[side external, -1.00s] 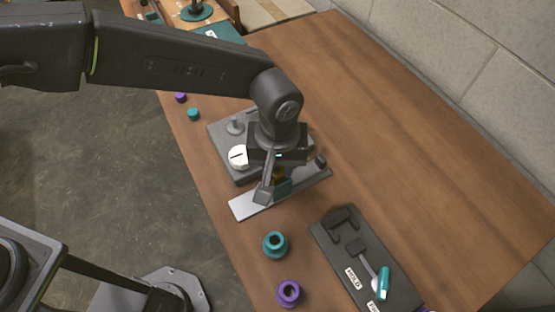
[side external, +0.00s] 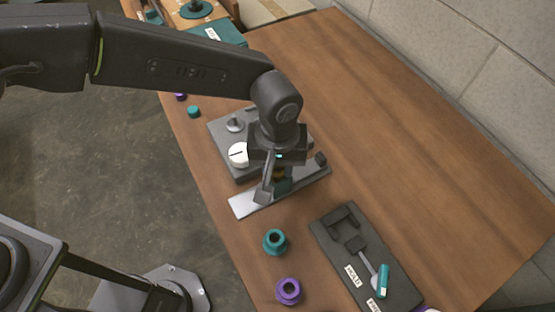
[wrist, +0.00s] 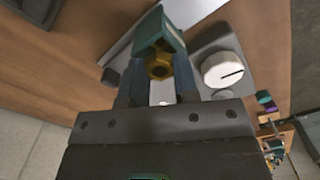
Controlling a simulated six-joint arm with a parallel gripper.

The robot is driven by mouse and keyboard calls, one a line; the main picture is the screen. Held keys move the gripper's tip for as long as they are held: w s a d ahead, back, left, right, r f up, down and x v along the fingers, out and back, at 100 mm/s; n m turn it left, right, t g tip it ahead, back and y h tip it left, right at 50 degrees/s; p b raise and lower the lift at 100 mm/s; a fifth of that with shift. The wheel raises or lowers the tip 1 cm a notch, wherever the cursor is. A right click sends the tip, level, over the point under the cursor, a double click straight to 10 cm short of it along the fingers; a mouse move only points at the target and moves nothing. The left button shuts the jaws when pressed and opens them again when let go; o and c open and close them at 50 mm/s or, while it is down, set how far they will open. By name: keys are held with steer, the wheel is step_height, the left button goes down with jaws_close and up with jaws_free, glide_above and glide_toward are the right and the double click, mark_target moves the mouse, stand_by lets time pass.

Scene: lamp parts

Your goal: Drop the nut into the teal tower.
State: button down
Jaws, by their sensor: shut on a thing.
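The brass-coloured nut (wrist: 160,69) is between the two fingers of my gripper (wrist: 157,84), which is shut on it. In the side external view my gripper (side external: 273,186) points down over the grey strip, and only a bit of the nut's yellow shows there. The teal tower (wrist: 158,33) stands right at the nut in the wrist view; its lower part (side external: 283,187) shows beside my fingers in the side external view. The nut overlaps the tower in the wrist view, and I cannot tell whether it is inside or just in front.
A grey base with a white slotted dial (side external: 238,155) stands just left of my gripper. A teal collar (side external: 275,242) and a purple collar (side external: 288,291) stand toward the front. A dark tray (side external: 365,262) holds a teal-handled tool. The table's right side is clear.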

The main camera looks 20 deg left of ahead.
steer(key=shift+f, duration=0.15)
stand_by(0.8)
steer(key=c, duration=0.8)
jaws_free()
steer(key=shift+r, duration=2.55)
